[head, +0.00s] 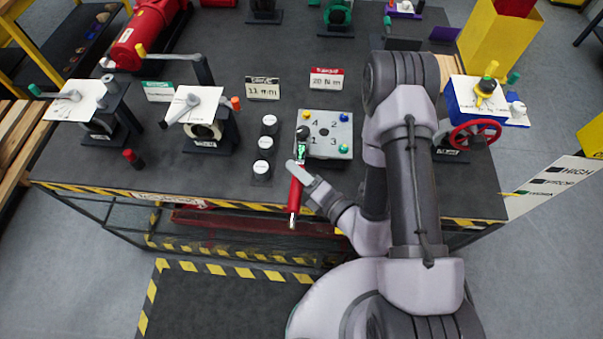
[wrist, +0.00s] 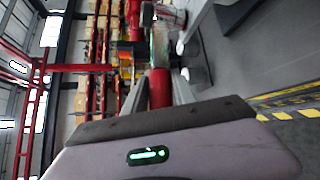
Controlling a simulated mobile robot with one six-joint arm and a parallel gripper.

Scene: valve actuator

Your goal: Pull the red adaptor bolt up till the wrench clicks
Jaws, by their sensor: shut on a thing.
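A torque wrench with a red handle (head: 295,196) lies over the table's front edge, its metal end pointing toward me. Its green and black head (head: 302,146) lies over the left side of the grey numbered bolt plate (head: 325,128). My gripper (head: 299,172) is shut around the wrench between handle and head. In the wrist view the red handle (wrist: 159,88) sits between the fingers of my gripper (wrist: 160,95). Yellow, blue and green bolts show at the plate's other corners. The red adaptor bolt is not visible; the wrench head covers that lower left area.
Several dark cylinders with pale tops (head: 262,168) stand just left of the plate. Signs reading 11 mm (head: 262,88) and 20 Nm (head: 327,78) stand behind. A valve with a red handwheel (head: 475,134) is at the right. My arm covers the table right of the plate.

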